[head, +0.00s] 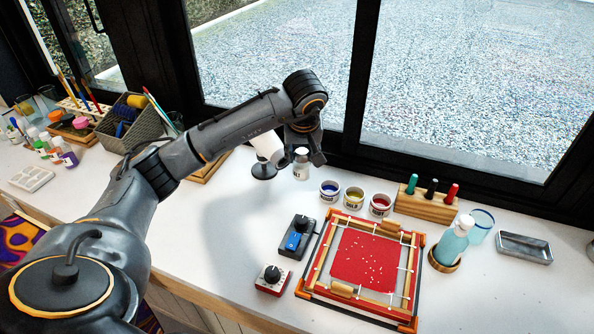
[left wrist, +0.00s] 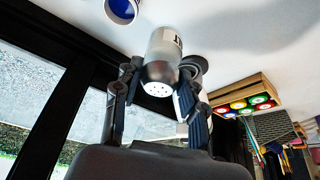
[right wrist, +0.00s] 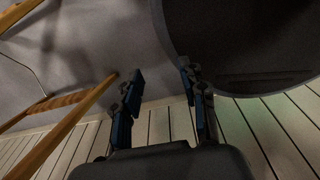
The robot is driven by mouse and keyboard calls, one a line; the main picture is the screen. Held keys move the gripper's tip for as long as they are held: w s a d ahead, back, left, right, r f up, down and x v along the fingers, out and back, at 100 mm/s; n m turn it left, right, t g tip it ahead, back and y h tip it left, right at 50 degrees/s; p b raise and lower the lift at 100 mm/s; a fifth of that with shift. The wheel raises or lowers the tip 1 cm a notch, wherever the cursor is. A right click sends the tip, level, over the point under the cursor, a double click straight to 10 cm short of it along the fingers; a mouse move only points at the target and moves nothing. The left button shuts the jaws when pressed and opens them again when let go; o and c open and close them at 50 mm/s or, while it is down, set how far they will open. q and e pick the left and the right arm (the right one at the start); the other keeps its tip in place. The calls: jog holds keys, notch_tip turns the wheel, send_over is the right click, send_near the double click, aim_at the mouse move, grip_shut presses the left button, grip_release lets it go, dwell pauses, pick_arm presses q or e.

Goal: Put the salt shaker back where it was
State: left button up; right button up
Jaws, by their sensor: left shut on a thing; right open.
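Paint pots (head: 330,190) stand right of the shaker, and a white cylinder (head: 266,146) on a dark base stands close left. A framed red silk (head: 362,262) with white grains lies in front right. Two control boxes (head: 296,238) sit nearer. The window frame (head: 430,160) runs behind.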

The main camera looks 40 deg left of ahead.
aim_at(302, 174)
pick_arm(q)
notch_tip(302, 174, down, 8)
jog(key=shift+a+r+p, duration=0.1)
jog(key=shift+p, duration=0.45)
jog(key=shift+w+a, duration=0.25)
jog(key=shift+w, duration=0.3)
jog(key=shift+w+a+r+p, duration=0.15)
jog(key=shift+w+a+p, duration=0.55)
jog(key=shift+w, duration=0.15)
jog(key=shift+p+x, duration=0.45)
jog(key=shift+x, duration=0.35)
pick_arm(e)
jog(key=shift+w+a+r, duration=0.15)
jog(key=shift+w+r, duration=0.1)
jog(key=shift+r, duration=0.35)
jog(key=shift+w+a+r, duration=0.1)
jog(key=shift+w+r, duration=0.15)
jog(key=shift+r, duration=0.35)
jog(key=shift+w+a+r, duration=0.15)
jog(key=shift+w+r, duration=0.1)
jog(key=shift+r, duration=0.35)
pick_arm(q)
jog(key=o, duration=1)
jog(key=shift+f, duration=0.2)
jog(key=shift+r, duration=0.1)
